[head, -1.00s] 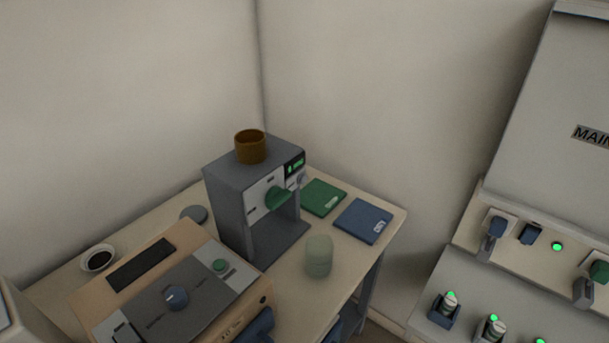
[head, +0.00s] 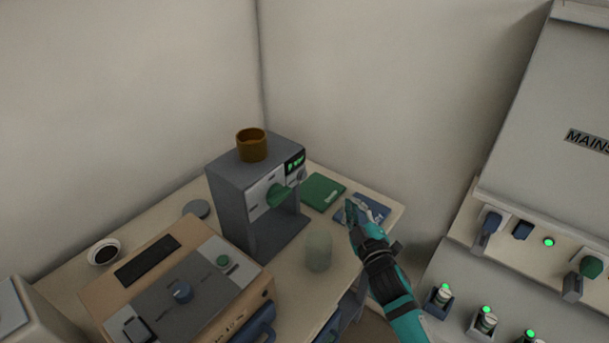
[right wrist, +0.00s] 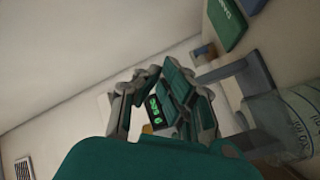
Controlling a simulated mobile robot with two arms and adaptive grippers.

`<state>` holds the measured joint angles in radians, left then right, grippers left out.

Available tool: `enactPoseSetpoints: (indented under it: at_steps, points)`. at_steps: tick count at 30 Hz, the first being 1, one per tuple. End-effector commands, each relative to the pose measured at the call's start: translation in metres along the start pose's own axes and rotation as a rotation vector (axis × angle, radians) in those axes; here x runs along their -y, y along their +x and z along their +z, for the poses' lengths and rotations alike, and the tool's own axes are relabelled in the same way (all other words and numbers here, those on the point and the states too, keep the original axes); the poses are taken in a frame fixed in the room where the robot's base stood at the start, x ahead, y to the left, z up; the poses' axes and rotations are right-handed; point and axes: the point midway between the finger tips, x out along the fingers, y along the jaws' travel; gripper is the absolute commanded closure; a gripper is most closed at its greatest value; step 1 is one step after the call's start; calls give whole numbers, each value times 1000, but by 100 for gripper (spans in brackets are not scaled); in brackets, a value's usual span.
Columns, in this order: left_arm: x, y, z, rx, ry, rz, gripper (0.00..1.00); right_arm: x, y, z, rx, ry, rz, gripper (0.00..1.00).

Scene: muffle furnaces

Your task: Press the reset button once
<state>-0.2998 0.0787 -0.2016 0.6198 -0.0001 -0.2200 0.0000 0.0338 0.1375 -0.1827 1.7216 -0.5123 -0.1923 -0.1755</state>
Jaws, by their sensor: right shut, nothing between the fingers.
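No label reading "reset" is legible. A grey machine (head: 245,200) with a green lever (head: 279,196) and a small lit display (head: 295,161) stands on the table. A small grey round part (head: 302,175) sits below the display. In the right wrist view, the green display (right wrist: 154,110) shows beyond the gripper's fingers (right wrist: 155,85). My left gripper is out of view.
A brown cup (head: 251,146) stands on the machine. A dark-filled dish (head: 104,252) is at left. A mains panel (head: 500,225) with switches and green lights stands at right.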

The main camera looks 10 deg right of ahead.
Motion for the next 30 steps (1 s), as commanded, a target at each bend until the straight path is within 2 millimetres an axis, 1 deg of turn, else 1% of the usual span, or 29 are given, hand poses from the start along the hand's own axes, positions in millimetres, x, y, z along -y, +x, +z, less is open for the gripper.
enactPoseSetpoints:
  at_steps: [1,4,15,19,23,30]
  points:
    - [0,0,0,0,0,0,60,-2,6,-6,-34,-23,7,100]
    - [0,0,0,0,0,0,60,-3,12,-14,-74,-50,15,100]
    - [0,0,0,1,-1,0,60,-3,13,-15,-81,-53,16,100]
    - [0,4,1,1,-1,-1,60,1,18,-17,-81,-52,16,100]
    - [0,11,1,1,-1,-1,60,8,29,-24,-82,-52,17,100]
    - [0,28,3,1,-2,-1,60,24,56,-40,-82,-51,17,100]
